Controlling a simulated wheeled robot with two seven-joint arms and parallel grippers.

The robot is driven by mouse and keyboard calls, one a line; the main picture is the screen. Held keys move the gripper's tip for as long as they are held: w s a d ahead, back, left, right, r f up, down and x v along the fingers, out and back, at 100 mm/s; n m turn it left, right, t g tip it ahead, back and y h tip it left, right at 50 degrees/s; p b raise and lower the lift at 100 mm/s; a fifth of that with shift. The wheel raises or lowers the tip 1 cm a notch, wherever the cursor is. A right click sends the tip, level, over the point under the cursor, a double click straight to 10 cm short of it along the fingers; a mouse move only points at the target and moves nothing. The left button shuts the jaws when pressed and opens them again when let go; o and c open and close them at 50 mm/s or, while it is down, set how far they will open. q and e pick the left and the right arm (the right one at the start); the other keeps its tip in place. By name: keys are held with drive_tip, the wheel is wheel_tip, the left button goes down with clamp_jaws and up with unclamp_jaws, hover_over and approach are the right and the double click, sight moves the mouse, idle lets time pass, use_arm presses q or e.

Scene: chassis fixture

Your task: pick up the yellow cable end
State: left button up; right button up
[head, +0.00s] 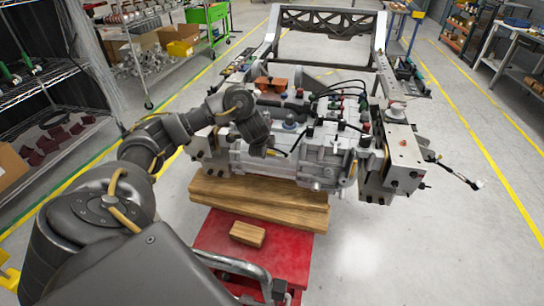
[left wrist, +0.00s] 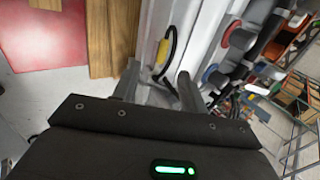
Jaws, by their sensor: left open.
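The yellow cable end (left wrist: 162,50) sits on a black cable against the pale metal housing in the left wrist view. My left gripper (left wrist: 158,72) is open, with one finger on each side of the picture below the yellow end. The yellow end shows between and just beyond the fingertips, and I see no contact. In the head view my left gripper (head: 264,146) points down at the front face of the metal housing (head: 310,160). The yellow end is too small to make out clearly there. My right gripper is in neither view.
Black cables and coloured caps crowd the housing top. Metal brackets (head: 402,150) stand at its right, with a loose cable (head: 455,174) sticking out. Wooden beams (head: 260,194) lie below, above a red platform (head: 215,235) bearing a wood block (head: 248,233). Floor at right is clear.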

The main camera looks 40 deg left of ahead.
sight(270, 152)
use_arm(q)
drive_tip(key=b+x, duration=0.1)
drive_tip(key=x, duration=0.3)
drive_tip(key=b+x, duration=0.1)
drive_tip(key=x, duration=0.3)
drive_tip(key=shift+w, duration=0.45)
drive_tip(key=shift+r, duration=0.15)
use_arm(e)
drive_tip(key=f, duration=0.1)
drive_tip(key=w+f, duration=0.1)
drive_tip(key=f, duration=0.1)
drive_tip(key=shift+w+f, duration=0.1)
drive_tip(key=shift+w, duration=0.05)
use_arm(q)
drive_tip(key=shift+c, duration=0.4)
clamp_jaws()
